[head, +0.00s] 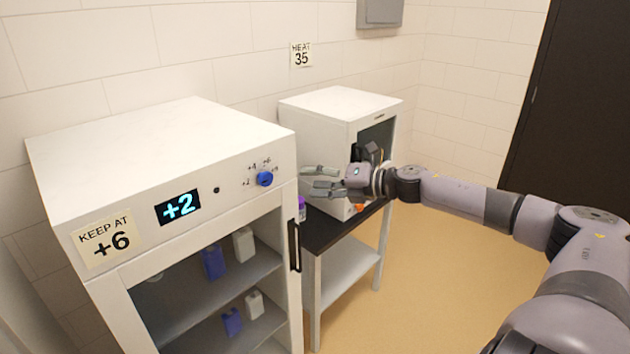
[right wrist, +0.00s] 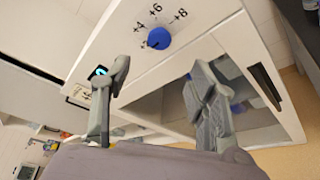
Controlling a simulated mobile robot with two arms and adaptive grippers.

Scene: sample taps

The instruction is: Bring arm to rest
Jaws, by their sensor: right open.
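My right gripper (head: 322,180) is open and empty, held in the air to the right of the white fridge (head: 160,130), in front of the second white cabinet. Its two fingers also show in the right wrist view (right wrist: 155,100), spread apart, with the fridge behind them. The fridge has a blue knob (head: 264,179), which also shows in the right wrist view (right wrist: 158,38), apart from the fingers. The knob's dial is marked +2 to +8. The display (head: 178,207) reads +2, and a label (head: 107,238) says KEEP AT +6. My left gripper is not in view.
The second white cabinet (head: 325,110) stands on a dark-topped table (head: 330,232), under a HEAT 35 label (head: 301,54). A purple bottle (head: 302,209) stands near the table's edge. Blue and white bottles (head: 213,262) sit behind the fridge's glass. Open floor (head: 440,270) lies to the right.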

